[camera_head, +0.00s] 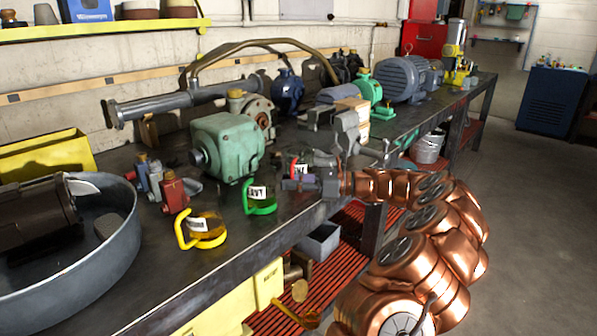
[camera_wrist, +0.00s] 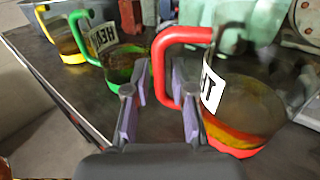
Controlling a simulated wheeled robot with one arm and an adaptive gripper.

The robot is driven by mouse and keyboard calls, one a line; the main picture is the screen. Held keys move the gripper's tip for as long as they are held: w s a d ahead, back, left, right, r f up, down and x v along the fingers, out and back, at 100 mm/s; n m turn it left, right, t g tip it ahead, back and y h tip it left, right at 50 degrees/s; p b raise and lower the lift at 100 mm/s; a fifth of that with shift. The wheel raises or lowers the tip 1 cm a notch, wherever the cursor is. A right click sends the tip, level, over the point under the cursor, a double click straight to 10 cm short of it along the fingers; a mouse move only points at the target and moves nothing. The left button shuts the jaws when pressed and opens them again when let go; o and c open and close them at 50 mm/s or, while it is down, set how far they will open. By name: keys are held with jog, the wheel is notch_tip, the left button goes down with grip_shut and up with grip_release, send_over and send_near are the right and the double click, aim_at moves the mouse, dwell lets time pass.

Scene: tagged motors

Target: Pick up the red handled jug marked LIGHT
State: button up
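The red handled jug (camera_wrist: 250,112) is close on the right in the wrist view, clear with amber liquid and a white label ending in "HT". Its red handle faces my gripper (camera_wrist: 158,95). My gripper is open, its purple-padded fingers apart, with the handle's free end showing between and just beyond the tips; I cannot tell about contact. In the head view the red handled jug (camera_head: 293,167) is mostly hidden behind my gripper (camera_head: 298,184). A green handled jug (camera_head: 259,197) labelled "HEAVY" and a yellow handled jug (camera_head: 203,232) stand to the left.
A green motor housing (camera_head: 226,147) stands behind the jugs. A vise (camera_head: 347,132) is just behind my gripper's wrist. A round metal basin (camera_head: 124,232) fills the bench's left end. The bench's front edge passes beneath my arm.

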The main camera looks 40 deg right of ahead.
aim_at(292, 166)
jog(key=shift+c, duration=0.2)
grip_shut()
jog(key=shift+r, duration=0.1)
dwell(0.5)
jog(key=shift+r, duration=1.75)
jog(key=s+a+r, duration=0.1)
jog(key=s+a, duration=0.8)
jog(key=s, duration=0.4)
jog(key=shift+r, duration=0.15)
jog(key=shift+a, duration=0.1)
